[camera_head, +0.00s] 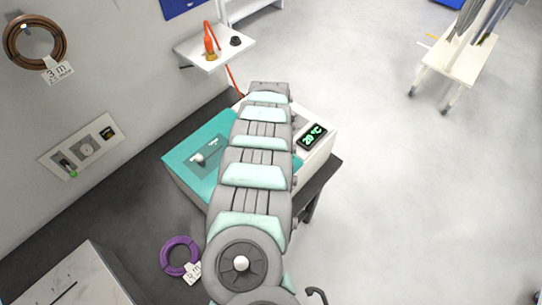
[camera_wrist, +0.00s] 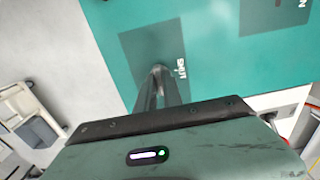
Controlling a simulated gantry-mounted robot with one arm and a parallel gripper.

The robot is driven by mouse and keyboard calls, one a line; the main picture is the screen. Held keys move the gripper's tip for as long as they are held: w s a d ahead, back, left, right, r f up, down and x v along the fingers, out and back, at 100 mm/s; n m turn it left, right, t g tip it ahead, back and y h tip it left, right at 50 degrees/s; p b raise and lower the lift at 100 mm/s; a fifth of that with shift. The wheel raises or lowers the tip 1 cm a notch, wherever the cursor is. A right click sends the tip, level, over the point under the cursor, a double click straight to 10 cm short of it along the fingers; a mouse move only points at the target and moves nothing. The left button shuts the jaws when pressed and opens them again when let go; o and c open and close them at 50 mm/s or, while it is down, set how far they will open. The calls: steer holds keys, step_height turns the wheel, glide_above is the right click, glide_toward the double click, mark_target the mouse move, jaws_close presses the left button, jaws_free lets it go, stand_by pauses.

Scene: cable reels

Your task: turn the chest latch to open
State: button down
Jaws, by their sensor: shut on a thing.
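The teal chest (camera_head: 190,175) stands on a dark bench in the head view. In the wrist view its lid (camera_wrist: 215,60) fills much of the picture. A dark plate (camera_wrist: 130,45) on the lid carries the word "SHUT". My gripper (camera_wrist: 158,78) is over this plate, its fingers shut on the small latch (camera_wrist: 157,66), which is mostly hidden between them. In the head view my arm covers the gripper and this latch. A second dark plate (camera_wrist: 262,18) lies at the upper right of the wrist view; a pale knob (camera_head: 200,158) shows on the left lid plate in the head view.
A white panel with a green "20 °C" display (camera_head: 312,137) adjoins the chest on the right. A purple cable ring (camera_head: 180,256) lies on the bench at the left. A wall shelf (camera_head: 214,50) holds an orange plug (camera_head: 210,45). The floor at the right is clear up to a trolley (camera_head: 463,60).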

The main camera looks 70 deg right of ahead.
stand_by(0.4)
steer(key=c, duration=1.5)
jaws_free()
step_height(320, 180, up, 11)
steer(key=shift+f+b, duration=0.1)
steer(key=shift+b, duration=0.85)
